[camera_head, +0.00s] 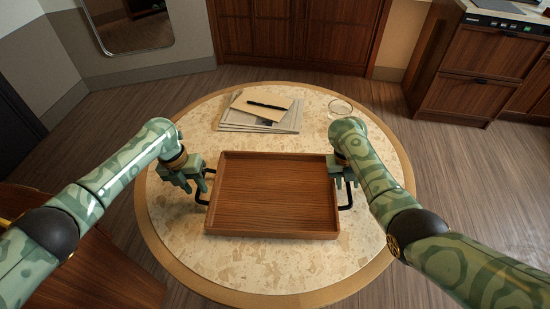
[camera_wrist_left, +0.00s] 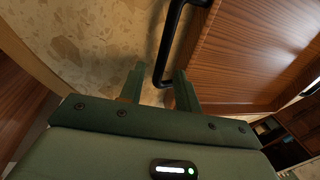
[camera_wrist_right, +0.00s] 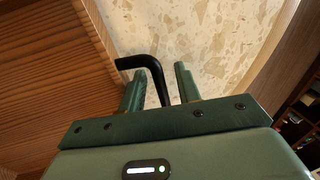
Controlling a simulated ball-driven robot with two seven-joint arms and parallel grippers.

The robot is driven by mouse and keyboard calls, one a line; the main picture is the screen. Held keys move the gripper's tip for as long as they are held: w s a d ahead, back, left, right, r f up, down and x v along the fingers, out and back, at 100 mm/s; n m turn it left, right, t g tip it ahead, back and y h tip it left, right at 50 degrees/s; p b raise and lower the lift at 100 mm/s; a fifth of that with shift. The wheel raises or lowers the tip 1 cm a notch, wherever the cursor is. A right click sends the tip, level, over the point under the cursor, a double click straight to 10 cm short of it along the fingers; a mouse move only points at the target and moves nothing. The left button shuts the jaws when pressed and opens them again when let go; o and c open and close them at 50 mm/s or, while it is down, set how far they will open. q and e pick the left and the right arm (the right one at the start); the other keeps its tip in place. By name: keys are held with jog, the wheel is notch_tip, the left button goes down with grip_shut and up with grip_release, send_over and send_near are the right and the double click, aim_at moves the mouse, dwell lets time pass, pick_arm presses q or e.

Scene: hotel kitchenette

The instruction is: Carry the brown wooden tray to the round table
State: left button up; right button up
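The brown wooden tray (camera_head: 272,195) appears to lie flat and empty on the round table (camera_head: 190,262), which has a speckled stone top and a wooden rim. It has a black handle on each short side. My left gripper (camera_head: 186,184) is at the left handle (camera_head: 203,190). In the left wrist view, its fingers (camera_wrist_left: 159,85) are apart, with the black bar between them. My right gripper (camera_head: 343,180) is at the right handle (camera_head: 348,196). In the right wrist view, its fingers (camera_wrist_right: 160,82) are apart, with the handle's bar between them.
Newspapers (camera_head: 238,118) with a brown envelope (camera_head: 262,106) and a dark pen lie behind the tray. A clear glass dish (camera_head: 340,107) stands at the table's back right. Wooden cabinets (camera_head: 490,70) stand at right, a mirror (camera_head: 130,25) at back left. Wooden floor surrounds the table.

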jog(key=shift+r, duration=0.15)
pick_arm(q)
notch_tip(320, 180, up, 9)
jog(key=a, duration=0.1)
jog(key=shift+w+a, duration=0.2)
jog(key=shift+a, duration=0.15)
pick_arm(e)
jog(key=v, duration=1.1)
jog(key=shift+r, duration=0.4)
